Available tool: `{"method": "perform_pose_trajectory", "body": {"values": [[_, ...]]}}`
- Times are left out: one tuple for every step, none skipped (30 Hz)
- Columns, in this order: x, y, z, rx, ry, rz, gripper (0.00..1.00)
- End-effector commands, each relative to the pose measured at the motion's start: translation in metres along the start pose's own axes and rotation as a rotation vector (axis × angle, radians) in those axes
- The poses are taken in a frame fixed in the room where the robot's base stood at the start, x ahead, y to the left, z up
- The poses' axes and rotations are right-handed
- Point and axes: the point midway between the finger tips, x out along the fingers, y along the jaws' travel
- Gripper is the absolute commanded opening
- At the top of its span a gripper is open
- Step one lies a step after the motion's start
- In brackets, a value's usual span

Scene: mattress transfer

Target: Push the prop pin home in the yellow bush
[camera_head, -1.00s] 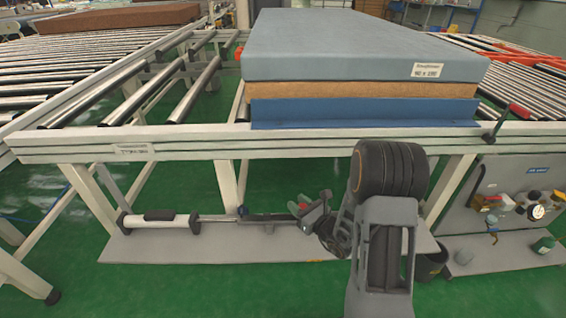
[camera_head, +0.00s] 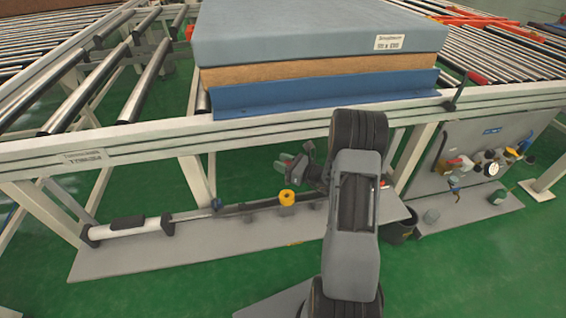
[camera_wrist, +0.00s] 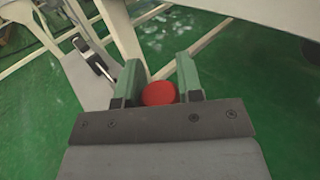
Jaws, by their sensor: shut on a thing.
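My gripper (camera_head: 294,163) is above and close to the yellow bush (camera_head: 287,197), which stands on the grey base plate under the conveyor frame. In the wrist view the two green fingers (camera_wrist: 158,75) are shut on a round red head, which I take to be the prop pin (camera_wrist: 159,93). The pin's shank is hidden behind its head. In the head view I cannot make out the pin. The yellow bush does not show in the wrist view, and its bore is too small to judge.
A silver cylinder with a rod (camera_head: 130,229) lies on the grey base plate (camera_head: 190,251) at left. The conveyor's beam (camera_head: 130,146) runs overhead, carrying the mattress stack (camera_head: 320,36). A grey panel with valves (camera_head: 480,150) and a dark bucket (camera_head: 400,226) are at right.

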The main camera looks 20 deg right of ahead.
Motion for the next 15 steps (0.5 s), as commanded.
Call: {"method": "perform_pose_trajectory", "body": {"values": [[0.000,0.000,-0.002,0.000,-0.001,-0.001,0.06],[0.000,0.000,-0.003,0.000,-0.001,-0.001,0.06],[0.000,0.000,-0.004,0.000,-0.001,-0.001,0.06],[0.000,-0.001,-0.005,0.000,-0.001,-0.001,0.06],[0.000,-0.001,-0.007,0.000,-0.001,-0.002,0.06],[-0.001,-0.001,-0.009,0.000,-0.001,-0.002,0.06],[-0.001,-0.001,-0.011,0.000,-0.001,-0.002,0.06],[-0.001,-0.001,-0.013,0.000,-0.001,-0.002,0.06],[-0.001,-0.001,-0.015,0.000,-0.001,-0.002,0.06],[-0.001,-0.001,-0.018,0.000,-0.001,-0.002,0.06],[-0.001,-0.001,-0.020,0.000,-0.001,-0.002,0.06],[-0.001,-0.001,-0.023,0.000,-0.001,-0.002,0.06],[-0.001,-0.001,-0.026,0.000,-0.001,-0.002,0.06],[-0.001,-0.001,-0.029,0.000,-0.001,-0.003,0.06],[-0.001,-0.001,-0.032,0.000,-0.001,-0.003,0.06]]}}
